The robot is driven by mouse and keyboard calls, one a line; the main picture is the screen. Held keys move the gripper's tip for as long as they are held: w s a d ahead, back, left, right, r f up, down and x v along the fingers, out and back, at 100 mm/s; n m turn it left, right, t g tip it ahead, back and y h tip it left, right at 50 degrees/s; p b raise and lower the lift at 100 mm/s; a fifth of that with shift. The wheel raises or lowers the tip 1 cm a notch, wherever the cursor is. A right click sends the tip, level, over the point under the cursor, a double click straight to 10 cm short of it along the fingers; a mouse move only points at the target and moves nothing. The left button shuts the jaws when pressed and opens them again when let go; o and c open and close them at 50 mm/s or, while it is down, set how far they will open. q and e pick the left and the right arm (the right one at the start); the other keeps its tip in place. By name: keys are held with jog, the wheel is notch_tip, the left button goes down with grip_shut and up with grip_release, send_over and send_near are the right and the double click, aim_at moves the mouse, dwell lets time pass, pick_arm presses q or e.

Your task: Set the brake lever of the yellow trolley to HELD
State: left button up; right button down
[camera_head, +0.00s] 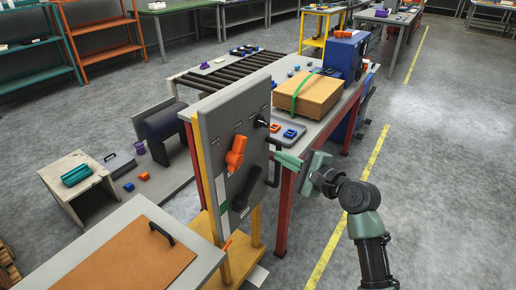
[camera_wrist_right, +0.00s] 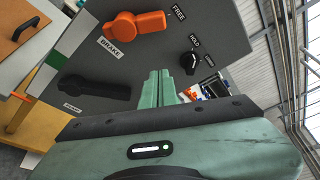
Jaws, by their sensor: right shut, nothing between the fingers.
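The grey panel (camera_head: 222,118) stands upright on the yellow trolley (camera_head: 243,262). The orange brake lever (camera_head: 236,153) is on its face; in the right wrist view the lever (camera_wrist_right: 135,24) lies above a BRAKE label (camera_wrist_right: 110,47), its arm extending towards a FREE label (camera_wrist_right: 178,13). I cannot read a HELD mark. My right gripper (camera_head: 278,156) is shut and empty, to the right of the lever and apart from it, by the panel's right edge. Its fingers (camera_wrist_right: 160,82) show shut in the wrist view. My left gripper is not in view.
A black lever (camera_head: 245,196) and a black knob (camera_head: 262,121) share the panel; a black handle (camera_head: 276,170) stands at its right edge. A brown-topped bench (camera_head: 125,262) is at front left. Floor at right is clear.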

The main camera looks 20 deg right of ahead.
aim_at(242, 144)
jog(key=w+a+p, duration=0.2)
jog(key=w+a, duration=0.4)
jog(key=w, duration=0.1)
jog(key=shift+a, duration=0.15)
dwell(0.3)
jog(key=shift+r, duration=0.1)
jog(key=shift+s+a+r+n+t, duration=0.15)
jog(key=shift+r+n+t, duration=0.15)
jog(key=shift+n, duration=0.4)
jog(key=n, duration=0.1)
jog(key=a+n+t+b, duration=0.1)
jog(key=shift+s+r+n, duration=0.3)
jog(key=shift+s+r, duration=0.05)
jog(key=n+b, duration=0.1)
jog(key=s+a+n+t+b, duration=0.1)
jog(key=n, duration=0.1)
jog(key=shift+a+r+n, duration=0.1)
jog(key=shift+r+n, duration=0.05)
jog(key=shift+n, duration=0.15)
jog(key=shift+s+a+r+n+t+y+b, duration=0.15)
jog(key=shift+s+a+n+y+b, duration=0.1)
jog(key=shift+n+b, duration=0.4)
jog(key=shift+s+a+n+t+y+b, duration=0.1)
jog(key=shift+a+n+t+y+b, duration=0.15)
jog(key=shift+n, duration=0.55)
jog(key=shift+s+a+r+n+t+y+b, duration=0.1)
jog(key=shift+s+a+n+y+b, duration=0.15)
jog(key=shift+n+b, duration=0.4)
